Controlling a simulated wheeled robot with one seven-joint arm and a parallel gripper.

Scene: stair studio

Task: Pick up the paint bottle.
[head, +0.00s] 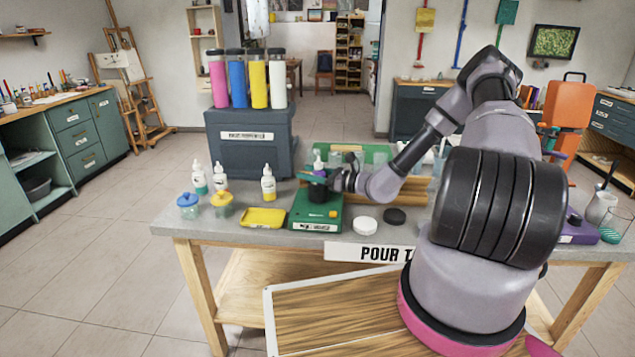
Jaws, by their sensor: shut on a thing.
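Other small squeeze bottles stand to the left: one with a teal band (199,179), a white one (220,176) and a yellow one (268,183).
Behind, a dark box (250,155) bears tall paint cylinders; a green rack (377,153) stands nearby.

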